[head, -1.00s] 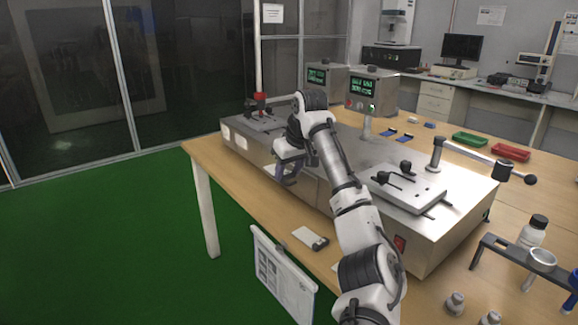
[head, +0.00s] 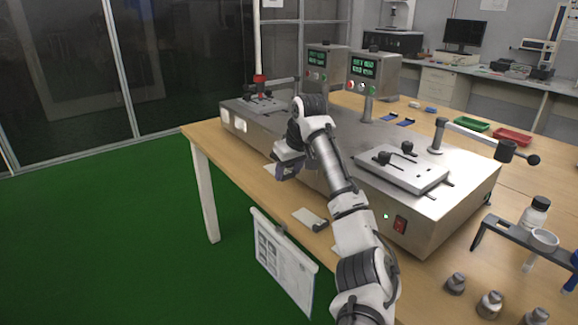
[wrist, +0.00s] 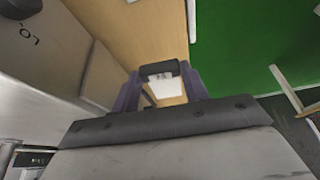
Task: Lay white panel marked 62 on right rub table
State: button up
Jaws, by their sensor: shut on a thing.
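My gripper (head: 287,171) is low over the table's front strip, left of the machine's middle. In the wrist view its purple fingers (wrist: 160,90) are shut on the dark grip (wrist: 159,68) of a white panel (wrist: 166,88). A white edge of that panel (head: 270,168) shows beside the gripper in the head view; no number is readable. I cannot tell whether it touches the table. The right rub table (head: 385,174) is a pale plate with black knobs on the machine's right top. Another white panel with a dark grip (head: 308,217) lies nearer on the table.
The left rub table (head: 262,105) is at the machine's far end. The steel machine body (head: 340,195) stands beside my arm. A lever arm (head: 480,139) rises behind the right rub table. A rack (head: 500,245) and weights (head: 490,303) stand at right.

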jog(key=shift+f+b, duration=0.65)
jog(key=shift+f, duration=2.3)
